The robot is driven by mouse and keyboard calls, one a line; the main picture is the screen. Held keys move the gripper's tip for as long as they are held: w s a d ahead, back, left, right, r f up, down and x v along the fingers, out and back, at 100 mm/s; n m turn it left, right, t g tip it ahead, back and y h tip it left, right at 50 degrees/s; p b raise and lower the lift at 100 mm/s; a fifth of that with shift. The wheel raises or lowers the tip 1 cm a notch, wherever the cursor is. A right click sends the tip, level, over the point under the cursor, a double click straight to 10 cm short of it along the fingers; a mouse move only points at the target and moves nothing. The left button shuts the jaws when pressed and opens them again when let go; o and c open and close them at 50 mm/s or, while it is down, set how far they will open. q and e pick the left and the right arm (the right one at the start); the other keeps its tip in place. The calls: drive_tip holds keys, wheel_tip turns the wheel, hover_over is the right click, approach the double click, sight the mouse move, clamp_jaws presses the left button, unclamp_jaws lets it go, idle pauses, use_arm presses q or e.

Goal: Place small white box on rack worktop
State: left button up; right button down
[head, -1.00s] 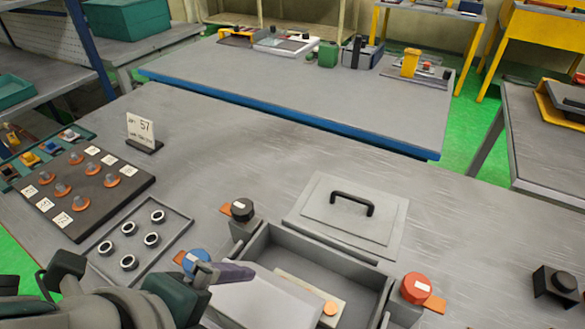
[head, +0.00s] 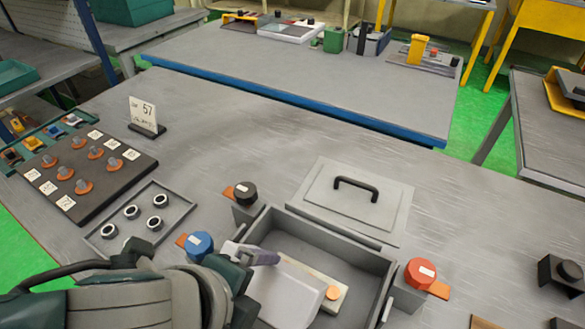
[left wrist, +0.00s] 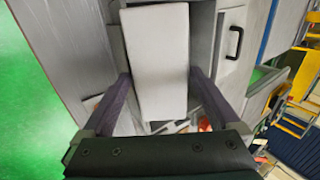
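The small white box (head: 292,298) is at the lower middle of the head view, over the left part of an open grey bin (head: 385,268). My left gripper (left wrist: 161,73) has one finger on each side of the white box (left wrist: 157,45) in the left wrist view, apparently touching both sides. In the head view one finger shows at the box's upper left; the other is hidden. A grey rack worktop with a blue edge (head: 300,75) is across the back. Which surface the task calls the rack worktop is not certain. My right gripper is not in view.
Blue (head: 200,243), black (head: 246,192) and red (head: 420,272) knobs stand around the bin. A handled lid (head: 335,205) lies behind it. A ring tray (head: 172,196), a dark peg board (head: 110,190) and a "57" sign (head: 143,113) are at left. The middle of the near table is clear.

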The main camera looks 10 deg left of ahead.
use_arm(q)
clamp_jaws()
idle(0.6)
